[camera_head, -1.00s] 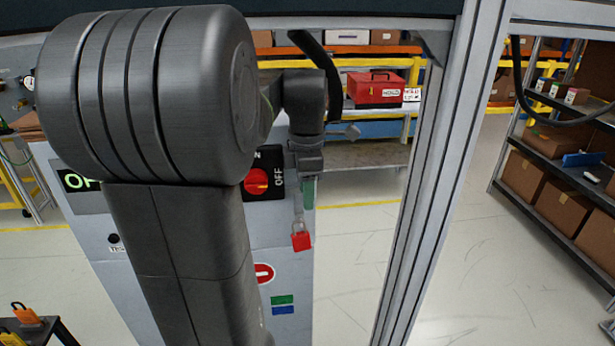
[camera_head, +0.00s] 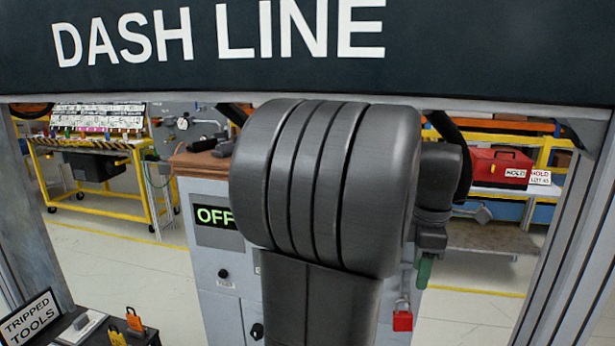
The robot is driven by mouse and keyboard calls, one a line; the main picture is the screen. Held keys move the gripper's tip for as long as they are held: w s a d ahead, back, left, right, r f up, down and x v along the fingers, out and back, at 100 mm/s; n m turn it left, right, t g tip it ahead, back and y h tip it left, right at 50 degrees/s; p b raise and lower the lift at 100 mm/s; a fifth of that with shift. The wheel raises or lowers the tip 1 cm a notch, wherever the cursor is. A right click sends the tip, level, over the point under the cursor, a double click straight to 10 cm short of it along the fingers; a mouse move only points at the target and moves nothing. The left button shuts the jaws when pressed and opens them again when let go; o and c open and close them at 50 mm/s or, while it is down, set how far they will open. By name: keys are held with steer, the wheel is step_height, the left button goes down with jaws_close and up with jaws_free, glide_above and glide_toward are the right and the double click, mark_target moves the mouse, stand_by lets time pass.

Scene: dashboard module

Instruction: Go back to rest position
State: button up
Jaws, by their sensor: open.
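My gripper (camera_head: 428,262) shows only in part at the right of my dark grey arm, beside the control cabinet's right edge; it points down, open, with a green piece at its lower end. My large arm joint hides much of the gripper and the cabinet front. A red padlock (camera_head: 402,320) hangs by its shackle at the cabinet's right side, just below and left of the gripper, apart from it. The grey cabinet (camera_head: 215,275) shows a lit OFF display (camera_head: 214,216). Its rotary switch is hidden behind my arm.
A dark DASH LINE beam (camera_head: 480,50) spans the top, with metal posts (camera_head: 580,235) at the sides. A red toolbox (camera_head: 498,168) stands on the shelf behind. A yellow cart (camera_head: 150,195) is at the back left. Pale floor lies between.

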steer(key=f, duration=0.6)
steer(key=shift+w, duration=0.2)
steer(key=shift+r, duration=0.1)
